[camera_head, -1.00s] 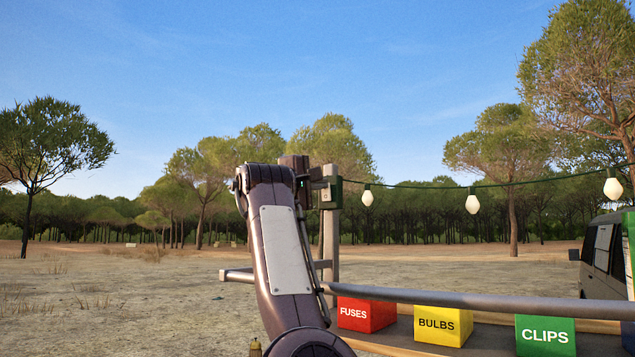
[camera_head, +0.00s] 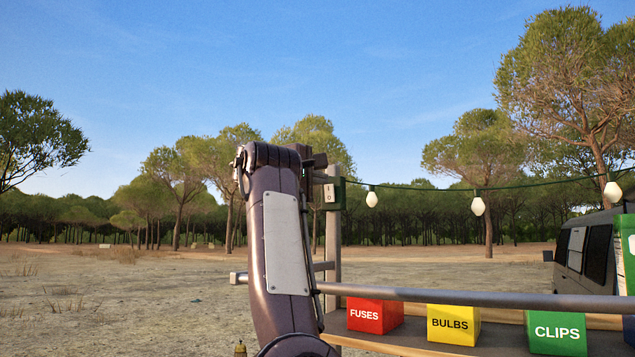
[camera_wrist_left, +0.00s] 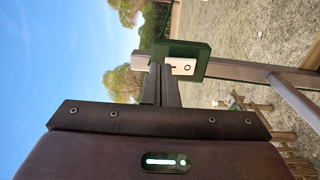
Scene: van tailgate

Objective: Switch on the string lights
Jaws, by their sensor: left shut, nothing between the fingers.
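A green switch box (camera_head: 339,194) with a white rocker (camera_head: 329,194) sits on an upright post (camera_head: 333,235). In the left wrist view the box (camera_wrist_left: 204,55) is near the top, and its white rocker (camera_wrist_left: 182,67) carries I and O marks. My left gripper (camera_wrist_left: 158,68) is shut and empty, its tips right beside the rocker; I cannot tell whether they touch it. In the head view my arm hides most of that gripper (camera_head: 319,168). A string of pale bulbs (camera_head: 477,206) runs right from the box; I cannot tell if they are lit. My right gripper is out of view.
A grey rail (camera_head: 470,297) runs across the front, with red FUSES (camera_head: 375,316), yellow BULBS (camera_head: 454,325) and green CLIPS (camera_head: 556,333) boxes behind it. A dark van (camera_head: 588,250) stands at right. The ground at left is open.

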